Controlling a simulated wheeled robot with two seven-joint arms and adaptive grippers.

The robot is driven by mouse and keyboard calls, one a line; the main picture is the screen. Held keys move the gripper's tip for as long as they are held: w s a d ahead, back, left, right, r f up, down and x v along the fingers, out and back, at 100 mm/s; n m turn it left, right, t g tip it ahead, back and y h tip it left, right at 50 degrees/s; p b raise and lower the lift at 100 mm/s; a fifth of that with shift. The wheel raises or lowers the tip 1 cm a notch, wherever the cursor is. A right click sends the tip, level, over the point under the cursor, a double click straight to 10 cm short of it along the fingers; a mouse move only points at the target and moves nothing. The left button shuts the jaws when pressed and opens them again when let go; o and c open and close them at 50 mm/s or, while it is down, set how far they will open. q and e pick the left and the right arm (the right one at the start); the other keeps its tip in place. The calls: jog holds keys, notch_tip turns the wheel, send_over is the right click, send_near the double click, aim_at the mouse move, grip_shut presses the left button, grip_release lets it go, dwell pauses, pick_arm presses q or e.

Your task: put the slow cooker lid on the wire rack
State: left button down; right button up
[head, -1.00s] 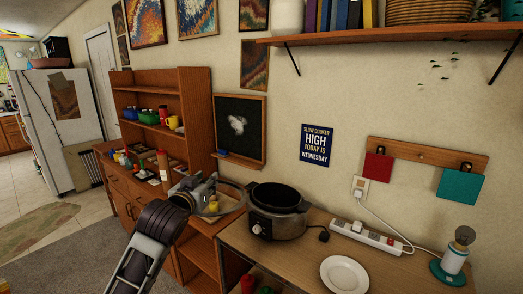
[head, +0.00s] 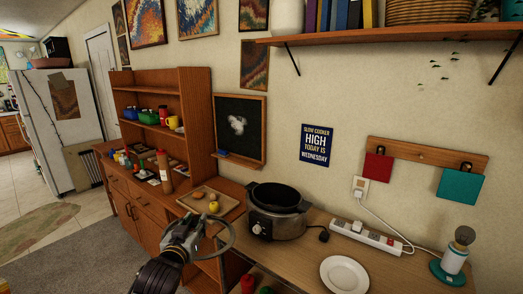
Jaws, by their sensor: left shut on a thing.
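My left gripper (head: 188,232) is shut on the slow cooker lid (head: 231,236), a clear glass disc with a dark rim. It holds the lid tilted, nearly on edge, in front of the wooden cabinet and left of the slow cooker. The black and silver slow cooker (head: 272,225) stands uncovered on the counter, with its dark inside showing. I cannot make out a wire rack for certain in this view. My right gripper is not in view.
A tray (head: 232,209) with small yellow and brown items lies on the low cabinet top. A brown bottle (head: 164,172) stands beside it. A white plate (head: 344,275) and a power strip (head: 366,236) lie on the counter (head: 305,262).

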pick_arm(q)
jog(key=s+f, duration=0.5)
jog(key=f, duration=0.5)
jog(key=s+a+f, duration=0.1)
jog(key=s+f, duration=0.5)
jog(key=f, duration=0.5)
jog(key=shift+s+a+y, duration=0.2)
jog(key=shift+s+y, duration=0.1)
